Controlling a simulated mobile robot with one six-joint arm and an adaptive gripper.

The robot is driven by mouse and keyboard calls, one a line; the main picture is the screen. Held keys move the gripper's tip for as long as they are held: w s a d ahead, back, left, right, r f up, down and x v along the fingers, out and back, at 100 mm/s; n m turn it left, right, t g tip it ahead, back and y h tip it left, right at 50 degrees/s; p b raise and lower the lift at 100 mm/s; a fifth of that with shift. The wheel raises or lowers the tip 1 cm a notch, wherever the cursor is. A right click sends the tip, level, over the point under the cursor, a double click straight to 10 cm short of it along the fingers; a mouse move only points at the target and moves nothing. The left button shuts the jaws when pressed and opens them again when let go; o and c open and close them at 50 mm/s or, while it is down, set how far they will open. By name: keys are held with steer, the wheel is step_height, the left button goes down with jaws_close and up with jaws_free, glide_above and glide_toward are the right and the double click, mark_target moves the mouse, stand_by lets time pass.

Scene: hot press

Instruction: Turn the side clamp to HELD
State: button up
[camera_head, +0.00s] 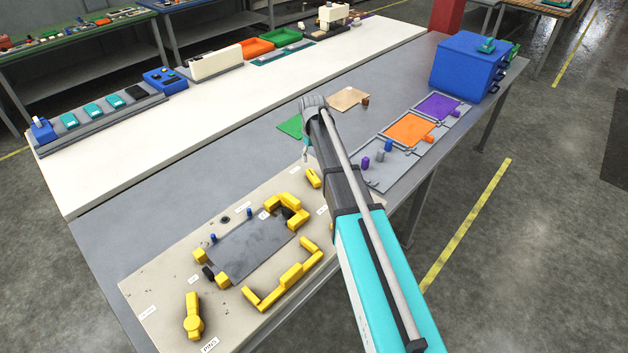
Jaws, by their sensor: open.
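A pale fixture plate (165,270) lies on the bench at lower left. A yellow lever with a rounded hub (193,318), which looks like a clamp handle, stands near its front left corner and points away from the camera. A second, small yellow piece (313,178) sits at the plate's far end. My gripper (305,153) is mostly hidden behind my arm; a small part shows over the bench near the plate's far end, apart from the front lever.
A dark flat plate (245,248) lies between yellow blocks and blue pins on the fixture. A yellow rail (285,278) lines its right side. A grey tray with orange (408,130) and purple squares and a blue box (468,67) stand farther back. Grey bench left of the fixture is clear.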

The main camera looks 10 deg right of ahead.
mark_target(313, 175)
steer(key=shift+f+b, duration=4.45)
steer(key=shift+f, duration=0.3)
jaws_close()
